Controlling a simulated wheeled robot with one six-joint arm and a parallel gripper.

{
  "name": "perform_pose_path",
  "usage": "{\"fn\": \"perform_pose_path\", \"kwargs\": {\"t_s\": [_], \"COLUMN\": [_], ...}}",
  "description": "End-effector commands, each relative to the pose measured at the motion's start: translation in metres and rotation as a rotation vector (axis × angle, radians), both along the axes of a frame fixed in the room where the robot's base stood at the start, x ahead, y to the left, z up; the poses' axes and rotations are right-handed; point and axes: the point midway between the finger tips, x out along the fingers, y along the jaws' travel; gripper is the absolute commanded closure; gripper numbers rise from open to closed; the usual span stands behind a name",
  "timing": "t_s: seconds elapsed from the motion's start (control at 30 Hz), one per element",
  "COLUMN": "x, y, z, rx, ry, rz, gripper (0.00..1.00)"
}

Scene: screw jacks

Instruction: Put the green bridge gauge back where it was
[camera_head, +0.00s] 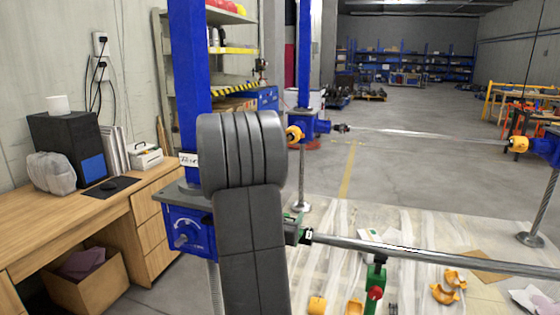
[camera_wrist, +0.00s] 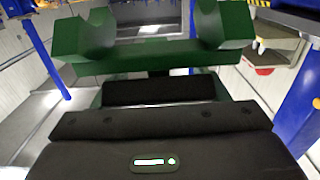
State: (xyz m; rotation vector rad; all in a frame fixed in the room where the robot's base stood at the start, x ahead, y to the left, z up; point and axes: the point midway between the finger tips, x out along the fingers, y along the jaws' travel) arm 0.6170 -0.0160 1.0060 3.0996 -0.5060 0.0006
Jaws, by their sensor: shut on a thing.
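The green bridge gauge (camera_wrist: 150,58) fills the upper part of the wrist view. It is a green bar with a notched foot at each end. My gripper (camera_wrist: 160,92) is shut on its middle, and the black gripper body covers its near side. In the head view my arm hides the gripper and most of the gauge. A small green part shows beside the arm at the shaft's left end; I cannot tell whether it belongs to the gauge. The steel shaft (camera_head: 420,254) runs right from there, near a blue screw jack (camera_head: 187,232).
A green stand-like thing with a red knob (camera_head: 375,293) and several orange-yellow parts (camera_head: 446,291) are on the sheeted floor (camera_head: 340,222). A second shaft (camera_head: 425,134) runs farther back between blue jacks. A wooden desk (camera_head: 60,232) stands left. Open floor lies beyond.

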Motion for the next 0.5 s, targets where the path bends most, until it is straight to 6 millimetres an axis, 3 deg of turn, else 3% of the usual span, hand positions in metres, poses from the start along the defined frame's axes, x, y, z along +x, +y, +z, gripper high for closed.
{"fn": "perform_pose_path", "kwargs": {"t_s": [0.5], "x": [-0.007], "y": [0.0], "z": [-0.104], "rx": [-0.002], "ry": [0.009], "rz": [0.145], "gripper": [0.72]}}
